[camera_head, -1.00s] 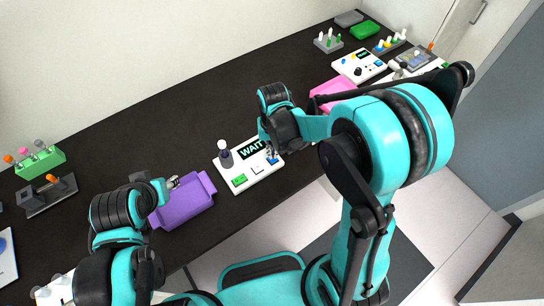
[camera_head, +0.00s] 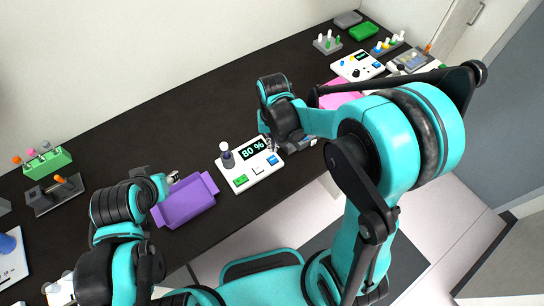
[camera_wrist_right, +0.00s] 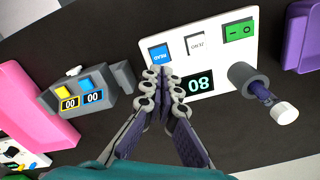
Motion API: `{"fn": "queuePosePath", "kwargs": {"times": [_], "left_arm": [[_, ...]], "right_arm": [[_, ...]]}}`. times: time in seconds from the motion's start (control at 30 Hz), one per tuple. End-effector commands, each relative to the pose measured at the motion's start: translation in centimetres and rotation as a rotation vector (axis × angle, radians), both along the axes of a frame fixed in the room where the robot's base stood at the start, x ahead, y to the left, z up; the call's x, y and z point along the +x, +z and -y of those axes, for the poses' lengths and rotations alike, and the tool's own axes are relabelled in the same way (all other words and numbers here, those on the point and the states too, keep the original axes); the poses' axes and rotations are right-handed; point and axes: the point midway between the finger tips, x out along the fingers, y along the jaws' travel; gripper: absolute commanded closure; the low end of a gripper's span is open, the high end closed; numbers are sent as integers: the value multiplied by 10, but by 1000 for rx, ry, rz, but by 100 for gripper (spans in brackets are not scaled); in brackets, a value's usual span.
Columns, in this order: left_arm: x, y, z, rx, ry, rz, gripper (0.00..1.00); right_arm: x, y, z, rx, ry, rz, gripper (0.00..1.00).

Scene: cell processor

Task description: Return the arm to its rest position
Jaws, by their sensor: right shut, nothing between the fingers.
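The white processor panel (camera_head: 238,187) lies on the black table in the head view, its display (camera_head: 253,149) reading "80 %". It carries green (camera_head: 241,180), white and blue (camera_head: 273,160) buttons and a dark holder (camera_wrist_right: 247,78) with a white-capped tube (camera_wrist_right: 285,113). My right gripper (camera_head: 272,146) is over the panel's right edge, next to the blue button. In the right wrist view its closed fingertips (camera_wrist_right: 164,80) are empty and appear between the blue button and the display. My left gripper (camera_head: 174,177) is at the purple tray's upper-left edge; its fingers are too small to read.
The purple tray (camera_head: 208,181) lies left of the panel. A grey two-display device (camera_wrist_right: 78,98) and a pink tray (camera_wrist_right: 22,95) are on the panel's other side. A green rack (camera_head: 43,161) is at far left. The table behind the panel is clear.

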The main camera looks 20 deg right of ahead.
Motion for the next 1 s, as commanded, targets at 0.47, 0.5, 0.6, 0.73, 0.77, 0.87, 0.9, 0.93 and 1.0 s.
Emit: {"fn": "queuePosePath", "kwargs": {"times": [0.47,0.5,0.6,0.73,0.77,0.87,0.9,0.93,1.0], "left_arm": [[0,-14,0,0,0,0,60],[0,-20,0,0,0,0,60],[0,-38,0,0,0,0,60],[0,-61,0,0,0,0,60],[0,-66,0,0,0,0,60],[0,-82,0,0,0,0,60],[0,-88,0,0,0,0,60],[0,-92,0,0,0,0,60],[0,-101,0,0,0,0,60]], "right_arm": [[-7,6,5,4,13,51,100],[-11,8,7,7,19,75,100],[-24,16,15,9,41,157,100],[-44,22,25,6,74,276,100],[-49,23,27,4,82,304,100],[-65,21,33,-6,108,394,100],[-72,20,36,-12,117,429,100],[-76,19,37,-16,124,453,100],[-86,15,41,-26,138,505,100]]}}
